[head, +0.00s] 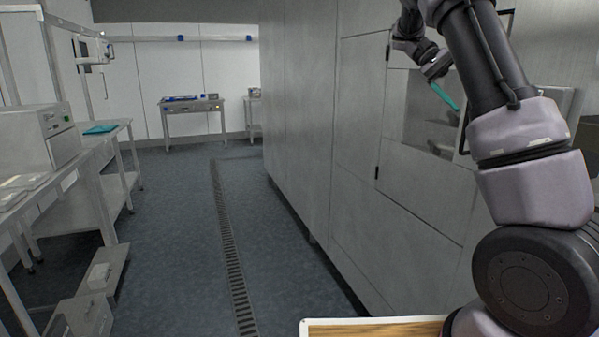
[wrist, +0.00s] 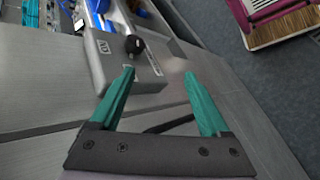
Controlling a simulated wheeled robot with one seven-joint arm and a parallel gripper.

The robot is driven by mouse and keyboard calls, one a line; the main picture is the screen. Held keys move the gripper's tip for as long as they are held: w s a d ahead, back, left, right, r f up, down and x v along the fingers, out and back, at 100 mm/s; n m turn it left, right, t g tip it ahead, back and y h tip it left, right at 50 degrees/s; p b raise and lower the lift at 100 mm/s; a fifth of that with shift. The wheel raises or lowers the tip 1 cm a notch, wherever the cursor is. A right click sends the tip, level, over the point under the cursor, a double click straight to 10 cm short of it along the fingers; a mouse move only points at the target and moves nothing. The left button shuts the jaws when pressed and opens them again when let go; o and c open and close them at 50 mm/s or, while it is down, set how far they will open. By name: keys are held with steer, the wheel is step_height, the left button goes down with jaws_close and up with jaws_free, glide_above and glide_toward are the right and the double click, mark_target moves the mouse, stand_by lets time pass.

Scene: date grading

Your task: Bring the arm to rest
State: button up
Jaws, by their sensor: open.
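My arm (head: 525,150) rises along the right side of the head view, in front of tall steel panels. My gripper (wrist: 160,75) shows two teal fingers spread apart in the wrist view, with nothing between them. A teal finger of it also shows small near the top right of the head view (head: 446,97). Beyond the fingertips in the wrist view is a grey box (wrist: 112,65) with a black knob. I cannot tell the exact gap between the fingertips and the box, but no contact is visible.
A steel cabinet wall (head: 310,120) stands close to my arm. A bench (head: 95,150) with a grey machine (head: 38,138) runs along the left. The floor (head: 175,240) between them is clear, with a drain grate (head: 228,245). A magenta crate (wrist: 242,14) stands at the wrist view's top right.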

steer(key=s+a+f+n+t+y, duration=0.1)
steer(key=s+f+n+t+y, duration=0.25)
steer(key=s, duration=0.55)
steer(key=s+a+r+m+t+y, duration=0.1)
steer(key=s+a+t+y, duration=0.3)
steer(key=s+a+t, duration=0.7)
steer(key=a, duration=0.3)
steer(key=shift+a+r+t, duration=0.25)
steer(key=shift+a+t, duration=0.1)
steer(key=shift+a, duration=0.05)
steer(key=shift+y, duration=0.25)
